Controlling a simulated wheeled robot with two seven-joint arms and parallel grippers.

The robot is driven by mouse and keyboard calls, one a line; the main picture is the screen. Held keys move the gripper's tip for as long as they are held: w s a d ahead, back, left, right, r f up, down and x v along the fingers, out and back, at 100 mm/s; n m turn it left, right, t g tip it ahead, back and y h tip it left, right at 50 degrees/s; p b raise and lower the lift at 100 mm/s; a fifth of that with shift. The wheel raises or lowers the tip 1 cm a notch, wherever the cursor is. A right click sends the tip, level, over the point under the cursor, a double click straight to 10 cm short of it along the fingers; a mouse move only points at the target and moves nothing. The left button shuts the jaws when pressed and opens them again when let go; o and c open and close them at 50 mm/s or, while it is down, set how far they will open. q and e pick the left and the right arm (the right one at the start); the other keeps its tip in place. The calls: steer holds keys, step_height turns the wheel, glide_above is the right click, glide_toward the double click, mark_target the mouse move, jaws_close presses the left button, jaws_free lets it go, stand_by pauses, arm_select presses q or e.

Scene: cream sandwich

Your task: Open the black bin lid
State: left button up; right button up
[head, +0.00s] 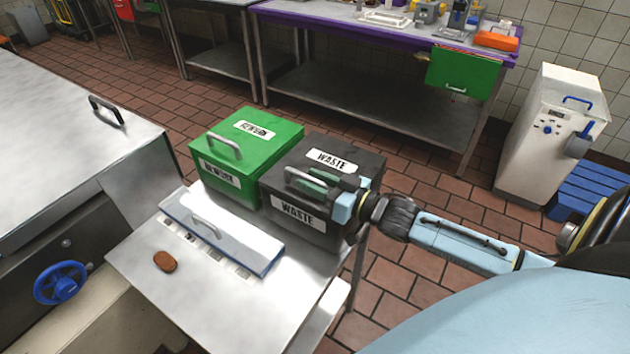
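The black bin (298,236) stands on a small steel table, with white WASTE labels on its lid and front. Its dark lid (350,146) lies flat on top, closed, with a grey metal handle (300,182) near the front left edge. My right gripper (318,182) reaches in from the right, just above the lid. Its fingers point left at the handle's right part. From this view I cannot tell whether the fingers are open or shut, or whether they touch the handle. My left gripper is not in view.
A green bin (222,185) with a handled lid stands close against the black bin's left side. A pale, long box with a handle (225,232) and a brown oval thing (165,261) lie on the steel table (190,315) in front. A steel cabinet (60,150) is at left.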

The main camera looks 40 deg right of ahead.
mark_target(350, 155)
jaws_close()
steer(key=w+d+b, duration=0.1)
steer(key=w+d, duration=0.1)
steer(key=d, duration=0.3)
steer(key=w+d+b, duration=0.2)
steer(key=d, duration=0.3)
steer(key=w+d+b, duration=0.1)
steer(key=w+d, duration=0.1)
steer(key=d, duration=0.3)
steer(key=shift+w, duration=0.15)
jaws_free()
